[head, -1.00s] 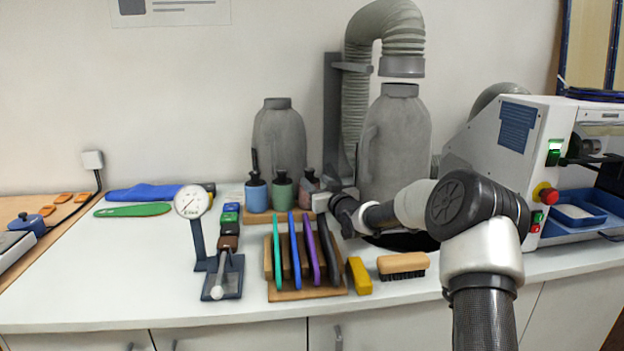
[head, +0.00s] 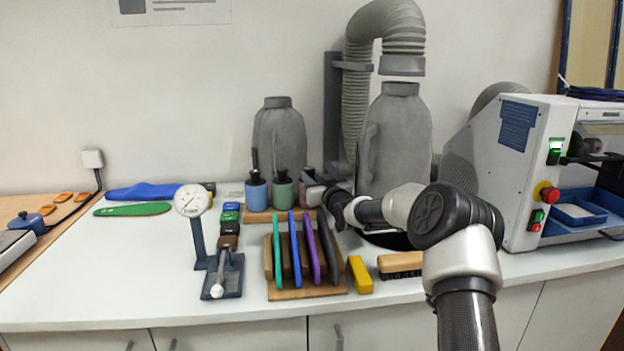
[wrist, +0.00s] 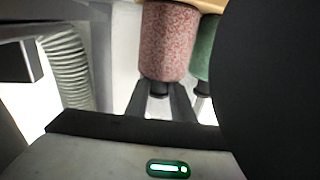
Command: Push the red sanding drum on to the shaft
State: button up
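The red sanding drum (wrist: 168,42), speckled red, fills the top middle of the wrist view, with a short black stem (wrist: 160,88) on its near end. In the head view the drum (head: 308,177) stands at the right end of a row of drums, partly hidden by my gripper (head: 314,193). My gripper (wrist: 161,90) has its two dark fingers apart, one each side of the stem; I cannot tell whether they touch it. The grey-white machine at the right has a dark horizontal shaft (head: 577,160), small in view.
Blue (head: 256,195) and green (head: 283,192) drums stand left of the red one on a wooden base. In front are a rack of coloured insoles (head: 303,290), a yellow block (head: 360,274), a brush (head: 400,262) and a dial gauge (head: 192,202). Grey bags and a hose (head: 356,115) stand behind.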

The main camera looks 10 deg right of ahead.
grip_shut()
jog(key=shift+r+p, duration=0.95)
jog(key=shift+r, duration=1.35)
jog(key=shift+s, duration=0.15)
